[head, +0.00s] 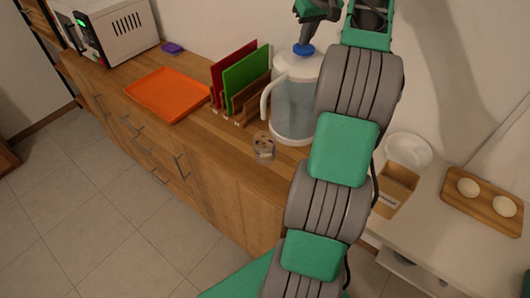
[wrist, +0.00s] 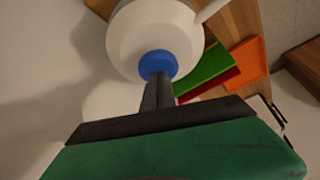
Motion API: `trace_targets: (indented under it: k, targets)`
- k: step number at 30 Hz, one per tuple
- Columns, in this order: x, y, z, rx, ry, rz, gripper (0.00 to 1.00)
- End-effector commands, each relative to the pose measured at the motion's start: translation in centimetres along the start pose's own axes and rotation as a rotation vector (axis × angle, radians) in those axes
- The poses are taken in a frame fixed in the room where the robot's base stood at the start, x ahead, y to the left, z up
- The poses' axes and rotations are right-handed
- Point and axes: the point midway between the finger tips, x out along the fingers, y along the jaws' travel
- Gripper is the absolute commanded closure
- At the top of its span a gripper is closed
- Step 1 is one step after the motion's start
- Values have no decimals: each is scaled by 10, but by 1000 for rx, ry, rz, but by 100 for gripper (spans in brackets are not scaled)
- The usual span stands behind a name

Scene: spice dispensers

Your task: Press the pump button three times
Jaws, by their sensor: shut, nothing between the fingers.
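The pump dispenser (head: 294,100) is a clear jug with a white top and a white handle, standing upright on the wooden counter. Its blue pump button (head: 304,51) is on top. My gripper (head: 303,41) is shut and empty, pointing down right above the button. In the wrist view the button (wrist: 157,63) sits at the tips of my closed fingers (wrist: 158,79), on the white lid (wrist: 130,38). The fingertips look at or very close to the button; I cannot tell whether they touch it or whether it is pressed down.
A small glass (head: 264,146) stands in front of the dispenser. Red and green boards (head: 246,78) stand in a rack to its left, beside an orange tray (head: 167,93). A white plate (head: 409,149) and a wooden tray (head: 483,201) are to the right.

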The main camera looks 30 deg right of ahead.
Motion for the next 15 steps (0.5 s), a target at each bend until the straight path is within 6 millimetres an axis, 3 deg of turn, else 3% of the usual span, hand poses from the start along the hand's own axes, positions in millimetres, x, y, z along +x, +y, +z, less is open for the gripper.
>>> trace_targets:
  k: [4,15]
  targets:
    - [8,0,4,1,-3,-2,100]
    - [-1,0,0,1,-3,-2,100]
